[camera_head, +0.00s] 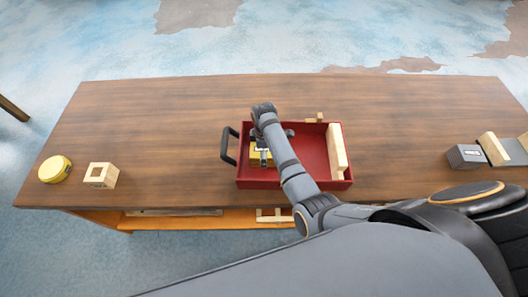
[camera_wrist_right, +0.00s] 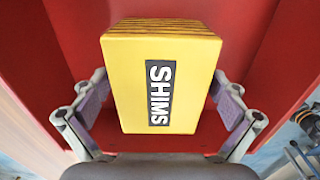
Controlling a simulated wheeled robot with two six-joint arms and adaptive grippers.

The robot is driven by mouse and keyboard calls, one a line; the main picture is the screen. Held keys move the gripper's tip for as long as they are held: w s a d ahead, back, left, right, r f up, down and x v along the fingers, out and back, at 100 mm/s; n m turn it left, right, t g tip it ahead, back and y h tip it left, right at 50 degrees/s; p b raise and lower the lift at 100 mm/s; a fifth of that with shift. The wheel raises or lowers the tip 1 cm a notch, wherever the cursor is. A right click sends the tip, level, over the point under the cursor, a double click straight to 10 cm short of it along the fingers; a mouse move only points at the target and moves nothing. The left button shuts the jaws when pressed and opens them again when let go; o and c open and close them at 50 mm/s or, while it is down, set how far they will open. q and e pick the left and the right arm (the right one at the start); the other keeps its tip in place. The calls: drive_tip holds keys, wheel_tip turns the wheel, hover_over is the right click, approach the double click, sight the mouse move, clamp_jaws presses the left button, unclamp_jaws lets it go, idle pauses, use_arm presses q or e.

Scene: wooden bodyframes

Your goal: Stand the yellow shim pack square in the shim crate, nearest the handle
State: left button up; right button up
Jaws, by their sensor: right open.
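The yellow shim pack (camera_head: 254,158) is inside the red shim crate (camera_head: 305,181), in its left part near the black handle (camera_head: 228,147). In the right wrist view, the pack (camera_wrist_right: 160,85) shows its black SHIMS label, its striped edge toward the top, and looks nearly square to the picture. My right gripper (camera_head: 264,151) reaches down over the pack in the crate. In the right wrist view its fingers (camera_wrist_right: 161,98) are spread on both sides of the pack, with gaps visible. The arm hides part of the pack and crate. I cannot tell whether the pack's base is flat on the floor. My left gripper is out of view.
A pale wooden block (camera_head: 337,150) lies at the crate's right end, with a small wooden piece (camera_head: 318,118) by the far wall. A yellow tin (camera_head: 55,169) and a holed wooden block (camera_head: 101,175) stand left. Grey blocks (camera_head: 466,156) stand right. The table's back is clear.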

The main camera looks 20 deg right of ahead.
wheel_tip(320, 180, up, 10)
drive_tip(key=p, duration=1)
drive_tip(key=shift+f, duration=0.25)
drive_tip(key=shift+r, duration=1.2)
drive_tip(key=shift+f, duration=0.1)
